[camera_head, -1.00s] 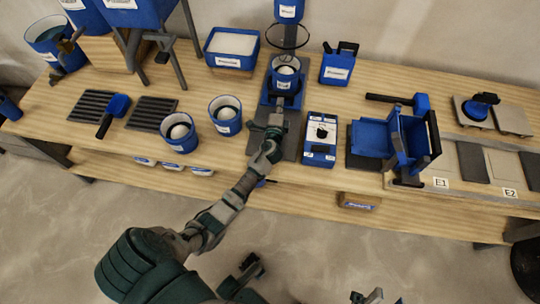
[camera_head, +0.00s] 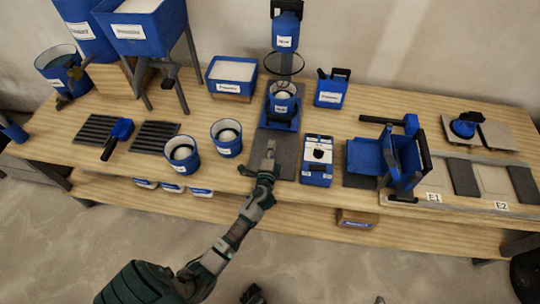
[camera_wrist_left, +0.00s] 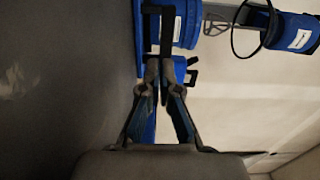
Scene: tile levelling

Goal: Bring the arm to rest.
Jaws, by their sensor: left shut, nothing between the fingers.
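My left gripper (camera_head: 269,150) is shut and empty in the head view. It is over the front part of the dark grey mat (camera_head: 286,150), on the near side of the blue cup with white contents (camera_head: 283,101). That cup stands on the blue base of the mixer stand (camera_head: 279,124). In the left wrist view the two fingers (camera_wrist_left: 160,68) meet, with nothing between them. Blue parts with black handles (camera_wrist_left: 184,22) show past the fingertips. My left arm reaches up from the bottom of the head view. I cannot make out my right gripper.
Two blue cups (camera_head: 182,155) stand left of the gripper, and a blue-and-white box (camera_head: 317,160) stands right. A hinged blue holder (camera_head: 402,160) and a tile board (camera_head: 470,190) are farther right. A blue tub (camera_head: 231,78) is behind. The floor before the wooden bench (camera_head: 225,185) is open.

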